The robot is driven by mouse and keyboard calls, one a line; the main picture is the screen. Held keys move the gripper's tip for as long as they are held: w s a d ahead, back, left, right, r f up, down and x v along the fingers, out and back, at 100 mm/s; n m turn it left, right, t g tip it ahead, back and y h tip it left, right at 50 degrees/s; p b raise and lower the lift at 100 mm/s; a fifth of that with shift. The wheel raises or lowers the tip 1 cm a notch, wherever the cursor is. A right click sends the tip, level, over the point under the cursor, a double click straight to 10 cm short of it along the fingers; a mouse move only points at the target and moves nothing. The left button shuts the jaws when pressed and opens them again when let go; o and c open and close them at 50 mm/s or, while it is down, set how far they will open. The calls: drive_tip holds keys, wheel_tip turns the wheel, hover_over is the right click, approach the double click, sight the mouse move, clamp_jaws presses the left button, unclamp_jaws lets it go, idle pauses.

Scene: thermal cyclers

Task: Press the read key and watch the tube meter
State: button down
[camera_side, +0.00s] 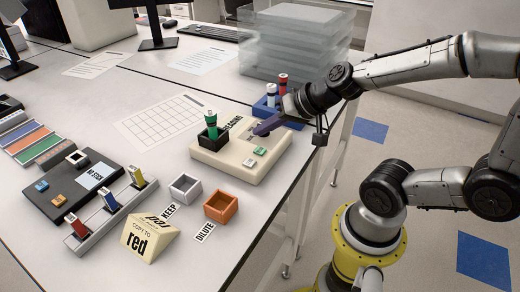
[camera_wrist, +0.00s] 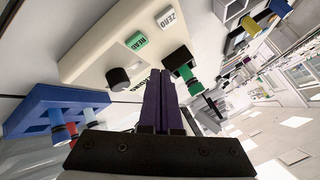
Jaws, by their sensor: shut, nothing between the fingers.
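The cream tube meter (camera_side: 228,165) sits near the table's right edge. Its black socket (camera_side: 204,142) holds an upright green-capped tube (camera_side: 210,122). My gripper (camera_side: 259,130) is shut and empty, over the meter's back part, between socket and blue rack. Its dark fingers (camera_wrist: 160,75) appear apart from the read key. The fingers partly cover the "READING" lettering; no reading is legible.
A blue rack (camera_side: 262,111) with red- and blue-capped tubes stands close behind the gripper. Clear stacked bins (camera_side: 295,45) stand beyond. A white box (camera_side: 186,187), an orange box (camera_side: 221,207) and a "red" sign (camera_side: 145,240) stand in front. The table right of the grid sheet (camera_side: 165,120) is occupied.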

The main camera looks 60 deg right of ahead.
drive_tip(key=shift+r, duration=0.95)
drive_tip(key=s+a+r+n+y, duration=0.1)
drive_tip(key=s+a+r+n, duration=0.2)
drive_tip(key=a+r+n, duration=0.2)
drive_tip(key=s+d+f+n+g+h, duration=0.1)
drive_tip(key=s+d+n+g+h, duration=0.1)
drive_tip(key=s, duration=0.7)
drive_tip(key=shift+s+d+f+n+g, duration=0.35)
drive_tip(key=shift+s+f+n+g, duration=0.05)
drive_tip(key=shift+g, duration=0.4)
idle(4.8)
